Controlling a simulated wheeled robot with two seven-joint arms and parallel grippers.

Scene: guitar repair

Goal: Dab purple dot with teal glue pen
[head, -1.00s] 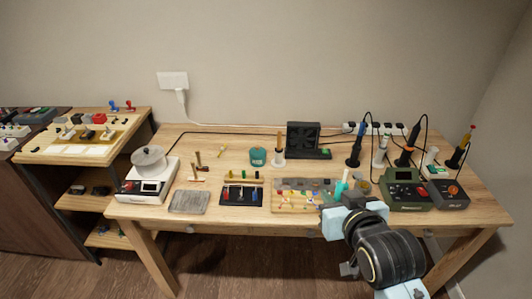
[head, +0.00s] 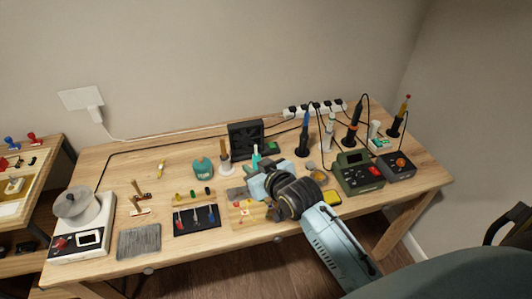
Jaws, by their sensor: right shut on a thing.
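My right gripper (head: 256,178) reaches in over the light wooden board (head: 236,221) at the front middle of the workbench. It is shut on the teal glue pen (head: 256,158), whose upper part stands up above the fingers. The pen's tip is hidden behind the gripper. Small coloured marks show on the bare left part of the board, and my gripper and wrist cover much of the rest. I cannot make out a purple dot at this size. My left gripper is not in view.
A black tray of tools (head: 196,219) lies left of the board. A teal container (head: 203,168), a brown-handled tool in a stand (head: 224,155) and a black fan unit (head: 245,140) stand behind. A green station (head: 357,171) is at right. A grey slab (head: 139,241) lies front left.

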